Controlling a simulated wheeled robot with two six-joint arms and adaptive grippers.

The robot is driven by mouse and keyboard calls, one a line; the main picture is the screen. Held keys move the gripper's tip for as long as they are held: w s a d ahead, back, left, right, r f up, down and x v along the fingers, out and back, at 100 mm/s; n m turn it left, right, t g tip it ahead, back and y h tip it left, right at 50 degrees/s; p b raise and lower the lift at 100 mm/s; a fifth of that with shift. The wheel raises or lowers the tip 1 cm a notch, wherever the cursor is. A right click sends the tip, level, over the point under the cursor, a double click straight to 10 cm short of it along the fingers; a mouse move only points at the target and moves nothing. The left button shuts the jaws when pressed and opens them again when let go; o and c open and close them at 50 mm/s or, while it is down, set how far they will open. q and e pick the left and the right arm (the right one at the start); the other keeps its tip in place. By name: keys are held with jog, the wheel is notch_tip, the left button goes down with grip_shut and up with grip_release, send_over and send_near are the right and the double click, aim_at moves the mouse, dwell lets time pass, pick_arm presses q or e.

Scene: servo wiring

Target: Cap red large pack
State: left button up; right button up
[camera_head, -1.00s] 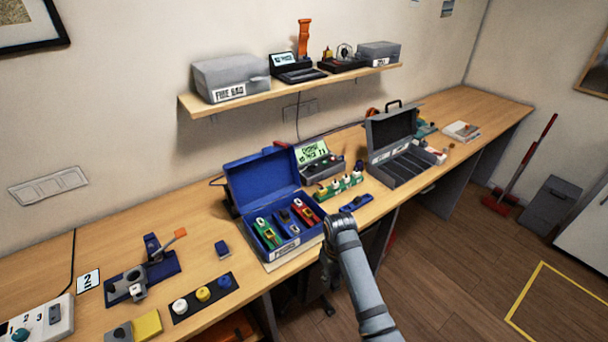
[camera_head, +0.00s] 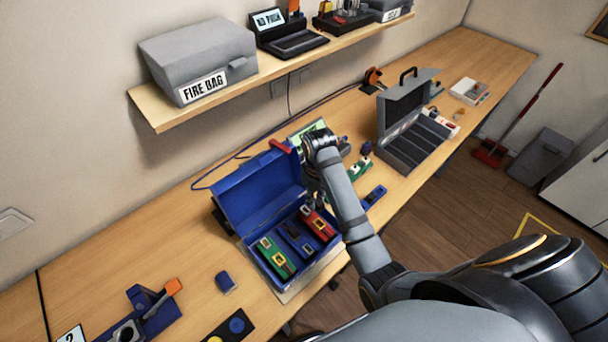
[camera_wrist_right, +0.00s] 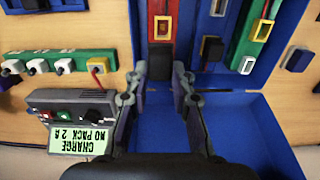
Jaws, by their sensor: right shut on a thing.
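The red large pack (camera_head: 318,222) lies in the right slot of the open blue case (camera_head: 262,235). In the right wrist view the red pack (camera_wrist_right: 162,12) is at the top, with a pale-framed end toward me. My right gripper (camera_wrist_right: 160,82) is shut on a small dark block (camera_wrist_right: 160,64), which looks like a cap. The block lines up with the pack's near end; I cannot tell whether they are joined or only close. In the head view the right forearm reaches over the charger side and hides the fingertips. My left gripper is out of view.
The case's raised blue lid (camera_head: 258,190) stands behind the packs. A green pack (camera_head: 275,258) lies in the left slot. The charger (camera_wrist_right: 75,110) and a green strip of white caps (camera_wrist_right: 60,64) are beside the case. An open grey case (camera_head: 410,150) stands farther right.

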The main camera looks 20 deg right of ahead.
aim_at(318, 211)
jog(key=shift+w, duration=0.1)
jog(key=s, duration=0.1)
jog(key=s+r, duration=0.1)
jog(key=shift+s+r, duration=0.15)
jog(key=shift+s, duration=0.25)
jog(key=f, duration=0.2)
jog(key=w+f+b, duration=0.1)
jog(key=f, duration=0.1)
jog(key=shift+w+f, duration=0.15)
jog(key=shift+s+f, duration=0.2)
jog(key=shift+f, duration=0.15)
jog(key=shift+s+f+b, duration=0.1)
jog(key=shift+f+b, duration=0.1)
jog(key=shift+b, duration=0.1)
jog(key=shift+f, duration=0.45)
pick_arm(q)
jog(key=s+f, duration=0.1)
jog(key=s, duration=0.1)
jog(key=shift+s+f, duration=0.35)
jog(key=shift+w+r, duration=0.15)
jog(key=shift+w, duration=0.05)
